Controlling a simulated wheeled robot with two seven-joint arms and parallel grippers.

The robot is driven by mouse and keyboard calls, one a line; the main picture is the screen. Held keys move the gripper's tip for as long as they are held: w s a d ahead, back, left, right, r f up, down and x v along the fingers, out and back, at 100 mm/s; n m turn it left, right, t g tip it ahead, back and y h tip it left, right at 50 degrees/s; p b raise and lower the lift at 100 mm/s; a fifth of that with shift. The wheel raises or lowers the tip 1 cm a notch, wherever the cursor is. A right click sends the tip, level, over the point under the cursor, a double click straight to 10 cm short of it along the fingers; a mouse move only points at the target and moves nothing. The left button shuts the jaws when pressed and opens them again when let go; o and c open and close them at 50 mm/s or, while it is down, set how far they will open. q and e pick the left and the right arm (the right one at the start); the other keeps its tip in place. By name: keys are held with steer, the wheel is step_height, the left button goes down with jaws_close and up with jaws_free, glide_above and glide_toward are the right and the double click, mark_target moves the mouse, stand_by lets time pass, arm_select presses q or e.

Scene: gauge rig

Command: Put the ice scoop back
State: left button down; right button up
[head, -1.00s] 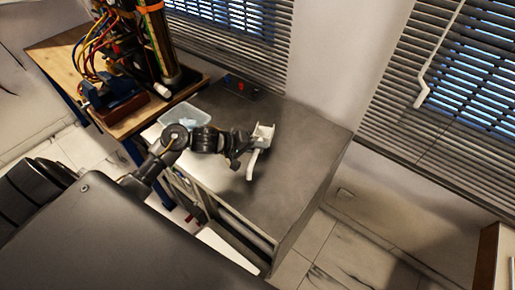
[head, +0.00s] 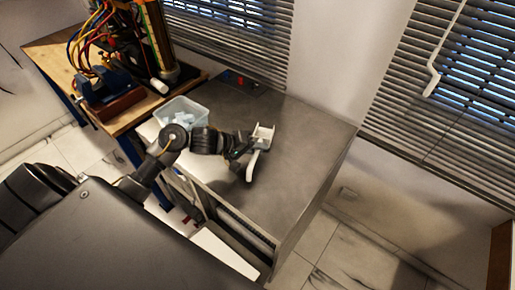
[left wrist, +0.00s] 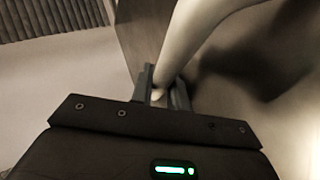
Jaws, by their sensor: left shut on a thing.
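A white scoop-like thing shows at my left gripper (head: 249,148) in the head view, over the grey metal top. Its squarish white part (head: 264,132) is at the fingertips, and a curved white part (head: 252,166) hangs toward the front. I cannot tell if both parts are one piece. In the left wrist view my left gripper (left wrist: 160,92) is shut on a smooth pale shaft (left wrist: 190,40), which is the ice scoop as far as I can tell. A clear tub (head: 181,108) with pale blue pieces stands behind my left wrist. My right gripper is out of view.
The grey metal top (head: 300,140) is clear to the right of my gripper. A small dark panel with a red button (head: 240,81) is at its back edge. A wooden bench (head: 52,62) with a blue vise (head: 103,88) and coloured cables stands at the left. Window blinds (head: 440,90) are behind.

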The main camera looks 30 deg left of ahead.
arm_select(q)
steer(key=shift+f, duration=0.7)
steer(key=c, duration=1.3)
jaws_free()
steer(key=shift+d, duration=0.1)
steer(key=shift+s+f, duration=0.1)
steer(key=v, duration=1.1)
steer(key=shift+r, duration=0.2)
